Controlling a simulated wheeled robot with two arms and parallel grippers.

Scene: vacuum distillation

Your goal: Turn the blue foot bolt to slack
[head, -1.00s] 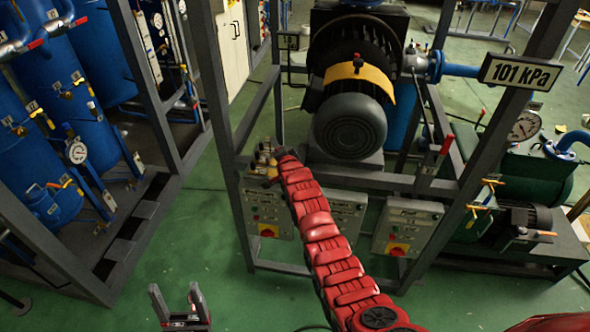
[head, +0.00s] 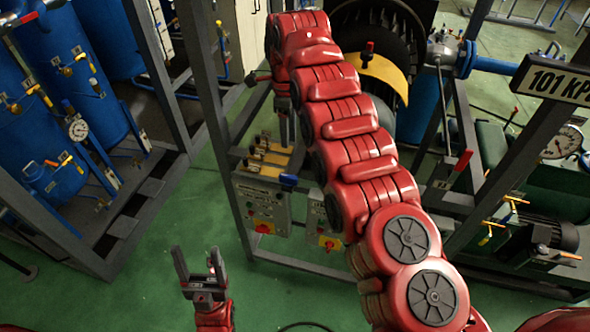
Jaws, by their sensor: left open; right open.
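A small blue head (head: 288,180) shows at the front edge of the machine's frame and looks like the blue foot bolt. Its shank and how tight it sits cannot be seen. Brass-coloured fittings (head: 268,150) stand just behind and left of it. My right gripper (head: 287,140) points down above and behind the blue head in the picture, apart from it; it is open and partly hidden by my red arm. My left gripper (head: 197,258) is open and empty, low over the floor at the lower left.
Switch boxes (head: 261,204) with red knobs hang on the frame's front. A pressure sign (head: 555,80) hangs at right. Blue tanks (head: 42,125) stand at left. The green floor (head: 130,295) at lower left is clear.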

